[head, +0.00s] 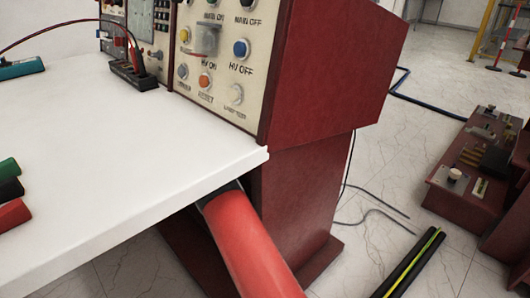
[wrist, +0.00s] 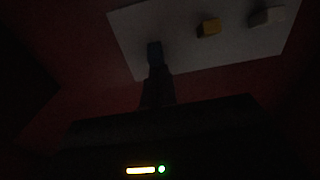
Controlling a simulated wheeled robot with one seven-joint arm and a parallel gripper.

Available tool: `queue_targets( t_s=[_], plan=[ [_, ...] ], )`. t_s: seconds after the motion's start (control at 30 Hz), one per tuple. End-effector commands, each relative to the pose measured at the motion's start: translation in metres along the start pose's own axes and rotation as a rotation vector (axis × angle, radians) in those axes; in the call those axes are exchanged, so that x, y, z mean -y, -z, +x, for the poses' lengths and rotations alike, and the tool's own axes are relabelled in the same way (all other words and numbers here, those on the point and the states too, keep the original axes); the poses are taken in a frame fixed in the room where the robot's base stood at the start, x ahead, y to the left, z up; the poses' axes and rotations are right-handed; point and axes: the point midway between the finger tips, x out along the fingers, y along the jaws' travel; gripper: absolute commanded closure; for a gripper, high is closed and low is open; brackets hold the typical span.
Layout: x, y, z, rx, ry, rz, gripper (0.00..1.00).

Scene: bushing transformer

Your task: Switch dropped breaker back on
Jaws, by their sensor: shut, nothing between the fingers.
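In the dark wrist view a pale panel (wrist: 185,40) is set on a dark red surface. It carries a row of small switches: a dark bluish one (wrist: 154,50), a yellow one (wrist: 209,27) and a greyish-white one (wrist: 268,16). Which of these is the dropped breaker I cannot tell. My gripper (wrist: 157,76) is shut and empty, its dark fingers pointing at the bluish switch. The tips appear just below it or against it; the dark hides whether they touch. In the head view the gripper is hidden under the white tabletop.
The white tabletop (head: 110,140) overhangs my red arm, its corner close to it. A red control cabinet (head: 325,75) with buttons stands on it, over a red pedestal (head: 305,195). Cables lie on the floor to the right, near another red unit (head: 470,165).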

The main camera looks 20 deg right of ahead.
Motion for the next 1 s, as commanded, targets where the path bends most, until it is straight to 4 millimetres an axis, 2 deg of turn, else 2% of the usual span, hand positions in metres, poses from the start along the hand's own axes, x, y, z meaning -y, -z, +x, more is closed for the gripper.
queue_targets(
  t_s=[0.3,0.57,0.67,1.0],
  plan=[
    [-0.003,-0.018,-0.004,0.003,0.0,0.0,1.0],
    [-0.003,-0.016,-0.005,0.001,0.0,0.0,1.0],
    [-0.004,-0.017,-0.014,0.001,-0.001,0.0,1.0],
    [-0.004,-0.016,-0.068,0.001,-0.002,-0.001,1.0]
  ],
)
